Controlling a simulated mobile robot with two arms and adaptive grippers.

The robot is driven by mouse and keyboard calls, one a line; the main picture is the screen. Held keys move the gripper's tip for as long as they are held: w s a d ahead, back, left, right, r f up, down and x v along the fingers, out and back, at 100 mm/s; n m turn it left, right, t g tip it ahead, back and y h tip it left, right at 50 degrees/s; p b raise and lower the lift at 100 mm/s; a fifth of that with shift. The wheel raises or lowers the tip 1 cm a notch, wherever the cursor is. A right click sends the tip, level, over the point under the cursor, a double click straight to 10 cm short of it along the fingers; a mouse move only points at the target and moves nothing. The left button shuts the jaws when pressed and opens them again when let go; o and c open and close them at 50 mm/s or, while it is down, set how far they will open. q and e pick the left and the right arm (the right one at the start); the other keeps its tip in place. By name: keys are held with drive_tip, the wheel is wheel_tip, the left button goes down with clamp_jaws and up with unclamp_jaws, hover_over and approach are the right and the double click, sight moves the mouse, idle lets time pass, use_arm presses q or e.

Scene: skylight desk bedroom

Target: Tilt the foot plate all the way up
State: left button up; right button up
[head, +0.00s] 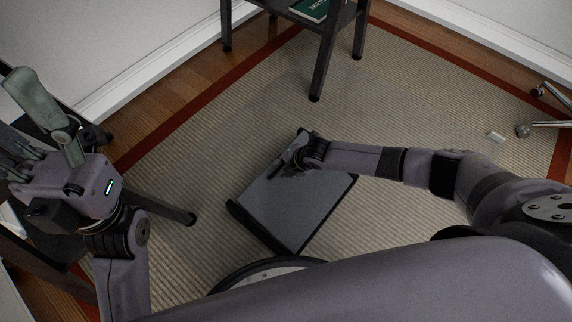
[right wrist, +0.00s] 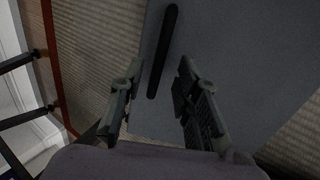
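The foot plate (head: 292,208) is a flat grey panel with dark side edges, lying low over the rug in the middle of the head view. A short black bar (right wrist: 162,50) runs along the plate's surface in the right wrist view. My right gripper (head: 290,163) is over the plate's far part. In the right wrist view, its two fingers (right wrist: 159,68) are apart, with the bar between and beyond them. I cannot tell whether the fingers touch the plate. My left gripper (head: 40,130) is raised at the left, away from the plate; its finger gap is unclear.
A dark stool (head: 325,45) with a green book (head: 311,9) stands beyond the plate. Dark furniture is under my left arm. The rug (head: 420,95) is mostly clear.

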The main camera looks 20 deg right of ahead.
drive_tip(key=v, duration=1.2)
idle(0.3)
